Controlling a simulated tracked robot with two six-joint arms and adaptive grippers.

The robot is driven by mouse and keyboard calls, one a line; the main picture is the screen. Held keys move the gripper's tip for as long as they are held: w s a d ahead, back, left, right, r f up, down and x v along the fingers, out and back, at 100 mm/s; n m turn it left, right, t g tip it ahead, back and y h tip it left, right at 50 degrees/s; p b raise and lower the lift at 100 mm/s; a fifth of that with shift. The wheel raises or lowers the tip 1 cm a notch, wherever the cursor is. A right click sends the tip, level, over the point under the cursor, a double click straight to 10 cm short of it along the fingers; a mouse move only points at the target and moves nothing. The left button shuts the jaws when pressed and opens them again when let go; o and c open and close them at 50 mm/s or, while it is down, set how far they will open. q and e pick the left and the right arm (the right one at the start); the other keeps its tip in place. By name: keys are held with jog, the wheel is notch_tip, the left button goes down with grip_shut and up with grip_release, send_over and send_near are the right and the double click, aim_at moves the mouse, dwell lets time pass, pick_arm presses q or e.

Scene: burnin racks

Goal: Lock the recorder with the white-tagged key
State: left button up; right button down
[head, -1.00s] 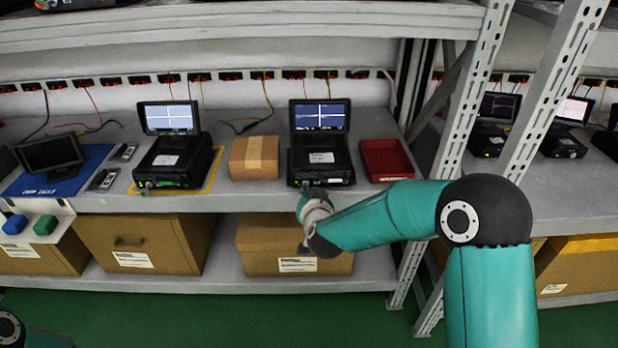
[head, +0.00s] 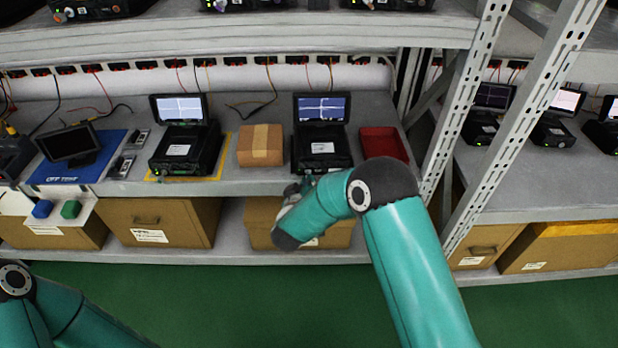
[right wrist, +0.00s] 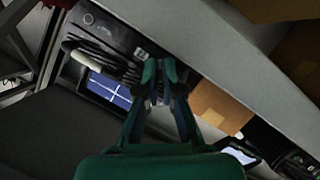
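The black recorder (head: 322,153) with a lit screen (head: 321,108) stands on the shelf, between a cardboard box and a red tray. My right gripper (head: 306,184) is at its front edge, mostly hidden behind my own arm in the head view. In the right wrist view my gripper's two fingers (right wrist: 163,78) come close together beside the recorder (right wrist: 108,38). I cannot tell whether anything is between them. I cannot make out the white-tagged key. Only my left arm shows, at the lower left; its gripper is out of view.
A second recorder (head: 185,150) stands left of the cardboard box (head: 260,146). The red tray (head: 384,144) is to the right. Blue (head: 42,209) and green (head: 71,209) pieces lie on a white holder at the left. A slotted rack post (head: 467,110) rises at the right.

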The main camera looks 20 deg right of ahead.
jog(key=shift+a+f+n+h, duration=0.1)
jog(key=shift+a+n+h, duration=0.15)
jog(key=shift+n, duration=0.45)
jog(key=c, duration=1.3)
grip_release()
jog(key=shift+c, duration=0.2)
jog(key=shift+d, duration=0.1)
jog(key=v, duration=1.1)
jog(key=shift+s+a, duration=0.3)
jog(key=shift+a, duration=0.05)
